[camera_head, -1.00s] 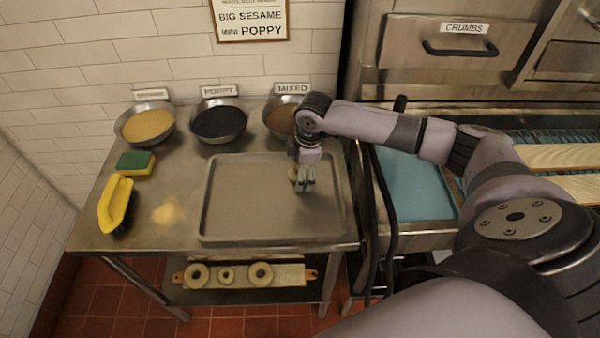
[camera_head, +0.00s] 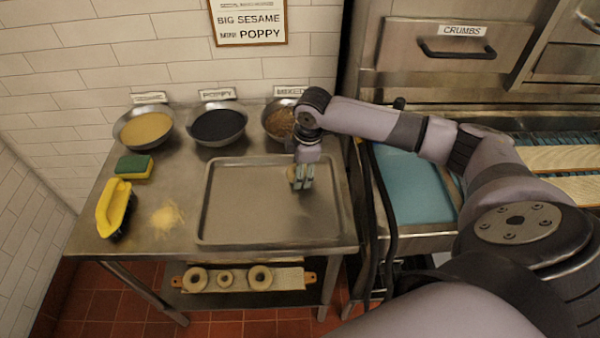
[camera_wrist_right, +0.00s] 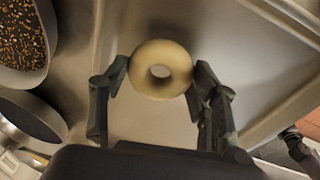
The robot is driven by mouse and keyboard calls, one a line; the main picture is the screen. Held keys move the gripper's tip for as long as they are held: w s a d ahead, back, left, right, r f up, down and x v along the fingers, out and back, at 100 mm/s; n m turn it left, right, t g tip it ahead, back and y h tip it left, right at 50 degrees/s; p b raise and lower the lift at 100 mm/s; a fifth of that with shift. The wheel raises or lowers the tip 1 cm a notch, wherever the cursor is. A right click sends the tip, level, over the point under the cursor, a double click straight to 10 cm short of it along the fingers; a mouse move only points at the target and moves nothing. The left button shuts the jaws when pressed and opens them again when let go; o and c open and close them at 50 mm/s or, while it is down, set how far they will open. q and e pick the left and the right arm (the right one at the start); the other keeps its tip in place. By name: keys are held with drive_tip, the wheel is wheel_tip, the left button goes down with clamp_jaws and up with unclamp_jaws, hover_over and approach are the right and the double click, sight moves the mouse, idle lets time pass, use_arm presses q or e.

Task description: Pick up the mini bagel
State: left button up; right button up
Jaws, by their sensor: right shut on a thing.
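A small, pale, plain bagel (camera_wrist_right: 161,70), the mini bagel by its size, is between the fingertips of my right gripper (camera_wrist_right: 159,78) in the right wrist view. Both fingers touch its sides, and its hole faces the camera. In the head view my right gripper (camera_head: 301,178) points down over the right part of the metal tray (camera_head: 222,216), and the bagel (camera_head: 291,173) is partly hidden behind its fingers. I cannot tell whether the bagel touches the tray. Two larger bagels and a small one (camera_head: 225,279) lie on a board on the lower shelf.
Bowls of sesame (camera_head: 147,127), poppy (camera_head: 219,125) and mixed seeds (camera_head: 280,121) stand behind the tray. A sponge (camera_head: 134,166), a yellow-handled brush (camera_head: 114,208) and a crumb pile (camera_head: 167,218) are at the left. The rest of the tray is empty.

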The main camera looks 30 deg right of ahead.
wheel_tip(320, 180, up, 18)
drive_tip(key=b, duration=0.1)
drive_tip(key=shift+r+b, duration=0.2)
drive_tip(key=shift+b, duration=0.15)
